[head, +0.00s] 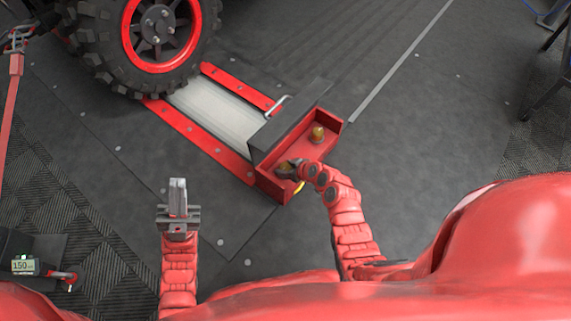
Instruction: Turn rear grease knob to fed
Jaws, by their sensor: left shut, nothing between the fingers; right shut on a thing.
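A red open box (333,126) sits at the right end of the roller unit. Inside it, an amber-topped grease knob (318,132) stands free toward the far right. My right gripper (291,168) reaches into the near part of the box and is shut on a second knob, mostly hidden by the fingers. Some amber and yellow shows around the fingers. I cannot read any marking or how far this knob is turned. My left gripper (178,196) is shut and empty, apart from the box, over the bare floor to its left.
A large black tyre with a red rim (153,87) stands at the upper left by the pale roller (215,113) between red rails. A dark cover with a handle (290,121) borders the box. A device with a display (25,264) is at lower left.

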